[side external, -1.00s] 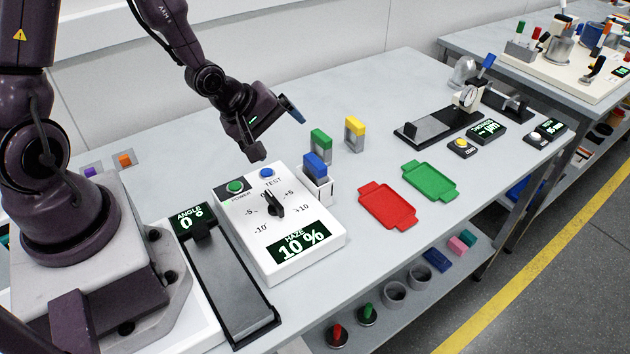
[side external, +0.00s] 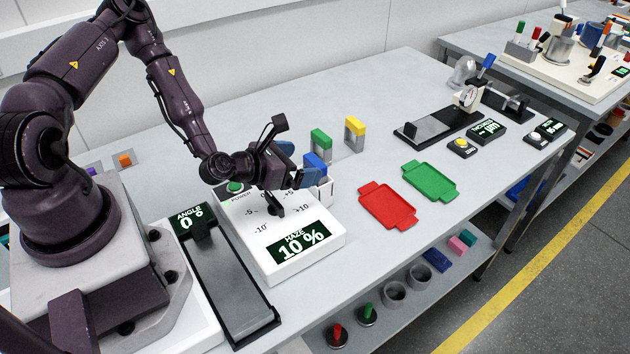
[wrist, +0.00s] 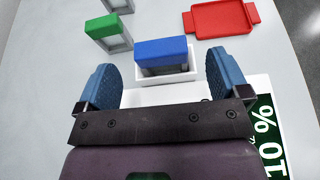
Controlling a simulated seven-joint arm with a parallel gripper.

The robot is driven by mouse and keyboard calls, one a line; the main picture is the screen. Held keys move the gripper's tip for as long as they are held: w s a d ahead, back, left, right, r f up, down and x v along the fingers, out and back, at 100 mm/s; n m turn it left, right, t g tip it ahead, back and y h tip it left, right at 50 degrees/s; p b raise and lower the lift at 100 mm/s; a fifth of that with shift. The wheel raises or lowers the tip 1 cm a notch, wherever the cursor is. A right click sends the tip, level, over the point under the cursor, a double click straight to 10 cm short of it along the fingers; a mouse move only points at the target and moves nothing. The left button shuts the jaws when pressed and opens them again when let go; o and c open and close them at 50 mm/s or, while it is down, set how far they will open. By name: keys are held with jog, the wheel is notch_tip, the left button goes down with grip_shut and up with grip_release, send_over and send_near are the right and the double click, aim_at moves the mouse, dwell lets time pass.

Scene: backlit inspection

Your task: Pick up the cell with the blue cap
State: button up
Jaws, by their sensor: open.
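The cell with the blue cap (side external: 316,163) sits in a white holder (side external: 326,190) at the back right of the haze meter. In the wrist view the blue cap (wrist: 161,51) lies ahead of and between my two blue fingertips. My gripper (side external: 296,160) is open and empty, level with the cap and just to its left in the side view. It also shows in the wrist view (wrist: 165,74), with a finger on either side. The cell's lower part is partly hidden in the holder.
A green-capped cell (side external: 321,141) and a yellow-capped cell (side external: 355,132) stand behind. The haze meter (side external: 290,262) reads 10 % below my gripper. A red tray (side external: 387,205) and a green tray (side external: 430,180) lie to the right.

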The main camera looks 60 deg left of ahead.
aim_at(311, 162)
jog(key=shift+x, duration=2.4)
jog(key=c, duration=1.4)
